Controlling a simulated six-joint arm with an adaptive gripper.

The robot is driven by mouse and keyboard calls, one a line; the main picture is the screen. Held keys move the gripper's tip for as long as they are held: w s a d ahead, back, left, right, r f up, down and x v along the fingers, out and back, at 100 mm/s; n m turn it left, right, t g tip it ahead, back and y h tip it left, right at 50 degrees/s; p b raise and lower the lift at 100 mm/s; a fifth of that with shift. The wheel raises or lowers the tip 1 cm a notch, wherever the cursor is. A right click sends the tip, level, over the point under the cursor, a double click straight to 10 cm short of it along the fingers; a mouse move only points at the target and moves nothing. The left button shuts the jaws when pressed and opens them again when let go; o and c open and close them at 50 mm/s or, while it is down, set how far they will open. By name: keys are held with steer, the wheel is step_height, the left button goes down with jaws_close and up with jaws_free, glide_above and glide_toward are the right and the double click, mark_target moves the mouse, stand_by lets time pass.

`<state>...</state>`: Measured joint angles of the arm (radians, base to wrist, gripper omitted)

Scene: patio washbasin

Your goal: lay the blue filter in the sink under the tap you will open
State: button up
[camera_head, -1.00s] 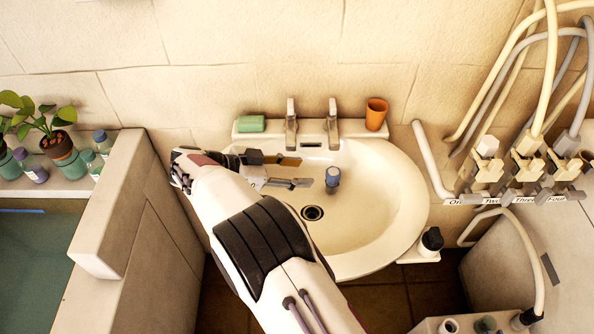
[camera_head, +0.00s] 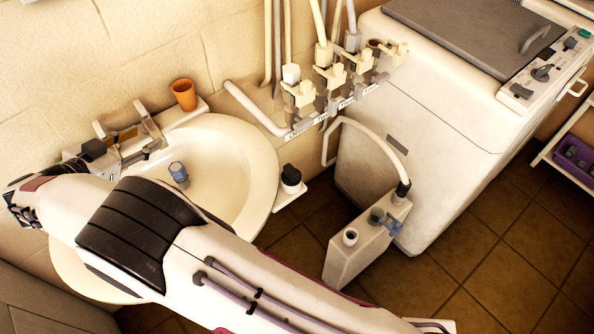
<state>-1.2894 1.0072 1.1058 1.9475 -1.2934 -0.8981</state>
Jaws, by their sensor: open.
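The blue filter (camera_head: 179,173) is a small blue cylinder with a paler top. It stands in the white sink (camera_head: 262,165), in front of the right tap (camera_head: 146,116). The left tap (camera_head: 103,131) is partly behind my gripper. My gripper (camera_head: 150,150) is open and empty, over the back left of the basin. Its fingertips point toward the filter and look apart from it. My arm hides the drain and much of the front of the basin.
An orange cup (camera_head: 184,94) stands on the sink's back ledge. A black-capped bottle (camera_head: 290,178) is at the sink's right. Labelled hose valves (camera_head: 333,78) line the wall. A white box with a blue fitting (camera_head: 387,226) stands before the large white machine (camera_head: 440,120). Brown tiled floor is open at right.

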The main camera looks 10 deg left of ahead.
steer(key=w+d+r+n+t+y, duration=0.1)
steer(key=w+d+r+y, duration=0.2)
steer(key=w+r, duration=0.6)
steer(key=w+d+r+t+y, duration=0.1)
steer(key=w+d+r+y, duration=0.15)
steer(key=w+r, duration=0.6)
steer(key=s+d+r+n+y, duration=0.2)
steer(key=d+r+n+y, duration=0.2)
steer(key=d+r, duration=1.05)
steer(key=s+d+f+n+g, duration=0.1)
steer(key=s+d+f+g, duration=0.1)
steer(key=s+d, duration=0.5)
steer(key=s+d+f+n+g, duration=0.15)
steer(key=s+d, duration=0.35)
steer(key=d, duration=0.5)
steer(key=s+d+f+m+g+h, duration=0.1)
steer(key=s+d+f+g+h, duration=0.1)
steer(key=s+d+f, duration=0.5)
steer(key=s+d+f+m+g+h, duration=0.1)
steer(key=s+d+f+g+h, duration=0.2)
steer(key=s+d+f, duration=0.4)
steer(key=s+d+h, duration=0.1)
steer(key=s+d, duration=0.6)
steer(key=s, duration=0.1)
steer(key=shift+s+f+m+h, duration=0.35)
steer(key=shift+s, duration=0.05)
